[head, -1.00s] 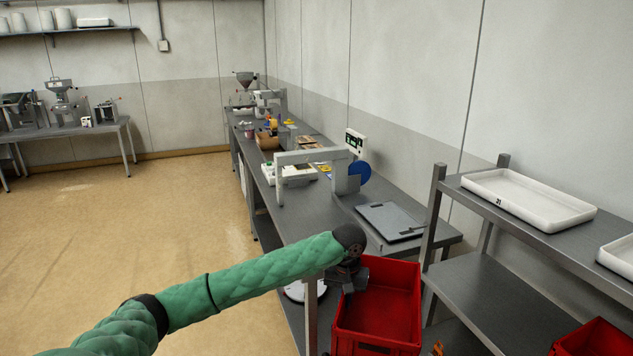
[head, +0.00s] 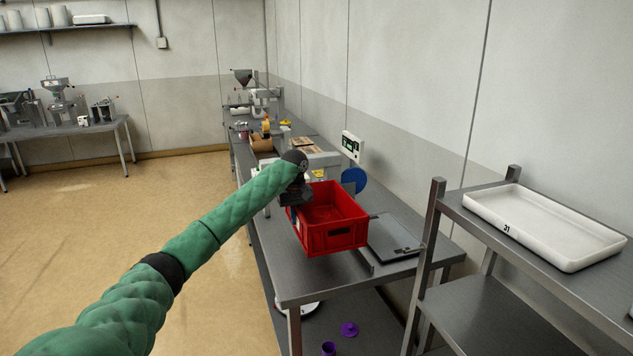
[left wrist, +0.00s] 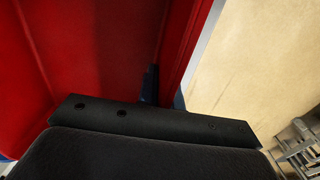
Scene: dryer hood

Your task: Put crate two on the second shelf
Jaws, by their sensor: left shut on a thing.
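A red open crate (head: 331,238) is held up at its left wall, above the near part of the steel bench, and looks empty. I cannot read a number on it. My left gripper (head: 297,200) is shut on its left rim. In the left wrist view, the crate's red walls (left wrist: 100,60) fill the upper left, with my left gripper (left wrist: 152,85) at the rim. The grey shelf rack stands at the right, with an upper shelf (head: 470,206) and a bare lower shelf (head: 475,310). My right gripper is not in view.
A white tray (head: 545,228) marked 31 lies on the upper shelf. A flat grey plate (head: 392,238) lies on the bench (head: 310,285) right of the crate. Purple parts (head: 349,329) sit low under the bench. The floor at left is clear.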

